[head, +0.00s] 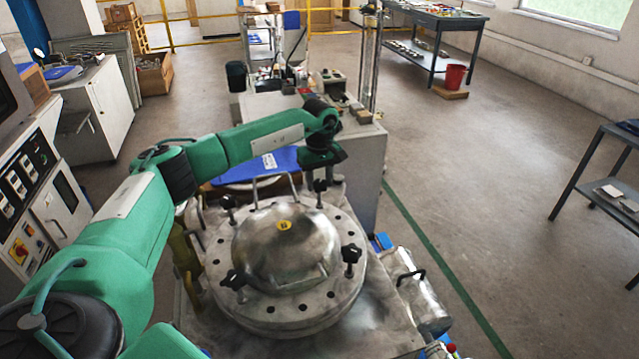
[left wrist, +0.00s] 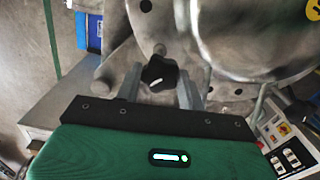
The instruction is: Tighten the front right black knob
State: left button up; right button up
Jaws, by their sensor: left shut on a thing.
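A round metal vessel lid (head: 283,240) with a domed centre and a yellow label stands in front of me. Black knobs stand around its rim: one front right (head: 351,256), one front left (head: 232,281), one back left (head: 229,203). My left gripper (head: 320,178) reaches down from behind at the far right knob (head: 320,188). In the left wrist view, my left gripper (left wrist: 160,88) has its fingers on both sides of this star-shaped black knob (left wrist: 160,73) and is shut on it. The front right knob has no gripper near it. My right gripper is not in view.
A metal cylinder (head: 424,300) and a small blue box (head: 382,242) are right of the lid. A grey workbench (head: 365,150) stands behind it. A control cabinet (head: 35,200) is at the left.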

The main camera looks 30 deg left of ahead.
pick_arm(q)
jog(key=shift+m, duration=0.7)
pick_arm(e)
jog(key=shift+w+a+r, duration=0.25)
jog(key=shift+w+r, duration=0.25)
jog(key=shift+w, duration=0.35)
pick_arm(q)
jog(key=shift+r, duration=0.1)
jog(key=o, duration=1)
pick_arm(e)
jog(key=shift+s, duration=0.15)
pick_arm(q)
jog(key=shift+r, duration=0.25)
notch_tip(320, 180, up, 13)
jog(key=shift+r+b, duration=0.1)
jog(key=shift+b, duration=0.7)
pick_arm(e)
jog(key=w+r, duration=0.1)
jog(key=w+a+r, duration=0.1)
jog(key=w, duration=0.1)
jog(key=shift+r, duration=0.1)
